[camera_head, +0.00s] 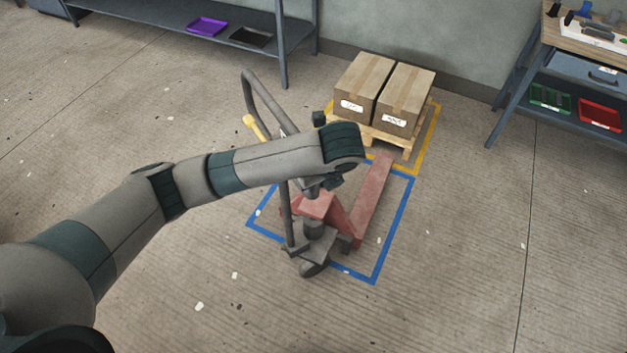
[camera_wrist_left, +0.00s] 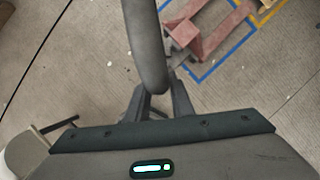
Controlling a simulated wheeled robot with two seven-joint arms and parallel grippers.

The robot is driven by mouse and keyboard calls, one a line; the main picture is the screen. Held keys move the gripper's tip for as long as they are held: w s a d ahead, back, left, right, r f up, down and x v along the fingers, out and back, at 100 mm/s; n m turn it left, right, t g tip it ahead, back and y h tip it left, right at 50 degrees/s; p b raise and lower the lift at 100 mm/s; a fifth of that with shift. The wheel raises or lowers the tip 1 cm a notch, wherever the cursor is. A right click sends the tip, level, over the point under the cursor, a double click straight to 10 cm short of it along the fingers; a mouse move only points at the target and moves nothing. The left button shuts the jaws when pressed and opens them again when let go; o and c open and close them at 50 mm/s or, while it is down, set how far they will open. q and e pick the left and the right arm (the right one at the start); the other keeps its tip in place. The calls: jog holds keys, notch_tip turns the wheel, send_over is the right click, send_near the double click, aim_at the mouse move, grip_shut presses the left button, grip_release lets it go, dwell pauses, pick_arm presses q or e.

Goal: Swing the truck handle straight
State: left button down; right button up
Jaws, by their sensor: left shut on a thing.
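The pallet truck (camera_head: 316,208) stands inside a blue floor outline, its red forks pointing at the pallet. Its grey handle (camera_head: 263,101) has a loop at the top and leans to the left in the head view; my arm hides part of it. In the wrist view my left gripper (camera_wrist_left: 160,95) is shut on the grey handle bar (camera_wrist_left: 146,45), with one finger on each side. The red truck body (camera_wrist_left: 207,32) shows behind it. In the head view my left arm crosses in front of the truck and the fingers are hidden. My right gripper is not in view.
Two cardboard boxes (camera_head: 404,91) sit on a wooden pallet (camera_head: 377,136) inside a yellow outline (camera_head: 429,140) by the wall. A shelf with a purple tray (camera_head: 207,26) is at back left; a workbench (camera_head: 555,30) is at right. The floor around is clear.

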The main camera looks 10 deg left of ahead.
pick_arm(q)
jog(key=shift+w+d+f+n+g+y, duration=0.2)
jog(key=shift+d+n, duration=0.25)
jog(key=shift+d, duration=0.5)
jog(key=shift+w+d+r+n+g, duration=0.1)
jog(key=shift+w+d+n, duration=0.3)
jog(key=shift+d, duration=0.5)
jog(key=shift+w+d+f+n+g+y, duration=0.15)
jog(key=shift+d+n, duration=0.3)
jog(key=shift+d, duration=0.5)
jog(key=shift+r, duration=0.1)
jog(key=shift+w, duration=0.1)
jog(key=shift+w+d+r+n+g+y, duration=0.1)
jog(key=shift+w+d+n+g, duration=0.05)
jog(key=shift+w+d+n, duration=0.55)
jog(key=shift+w+d+f+n+g+y, duration=0.15)
jog(key=shift+w+d+n, duration=0.25)
jog(key=shift+d, duration=0.45)
jog(key=shift+w+d+r+n+g, duration=0.15)
jog(key=shift+w+d+n, duration=0.25)
jog(key=shift+w+d, duration=0.35)
jog(key=shift+s, duration=0.1)
jog(key=shift+d, duration=0.15)
